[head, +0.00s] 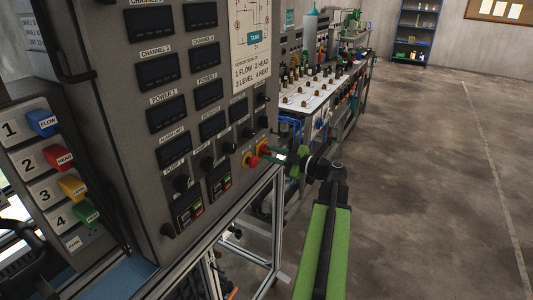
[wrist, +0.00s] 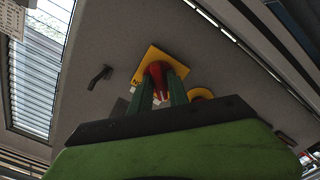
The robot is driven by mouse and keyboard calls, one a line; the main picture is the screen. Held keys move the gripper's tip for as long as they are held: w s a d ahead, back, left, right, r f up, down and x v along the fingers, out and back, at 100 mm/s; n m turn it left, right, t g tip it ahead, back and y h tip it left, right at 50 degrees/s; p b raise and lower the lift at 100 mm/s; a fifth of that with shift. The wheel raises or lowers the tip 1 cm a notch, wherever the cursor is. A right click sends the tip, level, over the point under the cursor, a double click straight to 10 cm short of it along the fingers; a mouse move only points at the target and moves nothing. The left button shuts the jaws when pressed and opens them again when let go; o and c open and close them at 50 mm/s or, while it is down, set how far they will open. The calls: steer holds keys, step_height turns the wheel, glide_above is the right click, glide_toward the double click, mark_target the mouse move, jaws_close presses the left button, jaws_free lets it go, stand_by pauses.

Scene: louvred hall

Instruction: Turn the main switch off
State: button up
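The main switch is a red knob (wrist: 157,74) on a square yellow plate (wrist: 150,56), set in a grey panel. In the head view its red and yellow (head: 252,160) show at the lower right of the control cabinet. My gripper (wrist: 160,82) faces the panel, with one green finger on each side of the red knob. The fingers are apart, with the knob's red handle between them; whether they touch it I cannot tell. In the head view my gripper (head: 276,156) is just right of the switch. The fingers hide the lower part of the plate.
A second round yellow piece (wrist: 202,93) sits beside the switch. The grey cabinet (head: 120,110) carries displays and black knobs. Numbered coloured tags (head: 43,122) hang at left. A cluttered bench (head: 315,90) stands behind my arm. The concrete floor (head: 430,180) at right is clear.

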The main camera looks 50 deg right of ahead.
steer(key=o, duration=0.3)
steer(key=shift+s, duration=0.1)
steer(key=v, duration=0.6)
steer(key=shift+s, duration=0.4)
steer(key=shift+d, duration=0.1)
steer(key=v, duration=1.7)
steer(key=shift+s, duration=0.3)
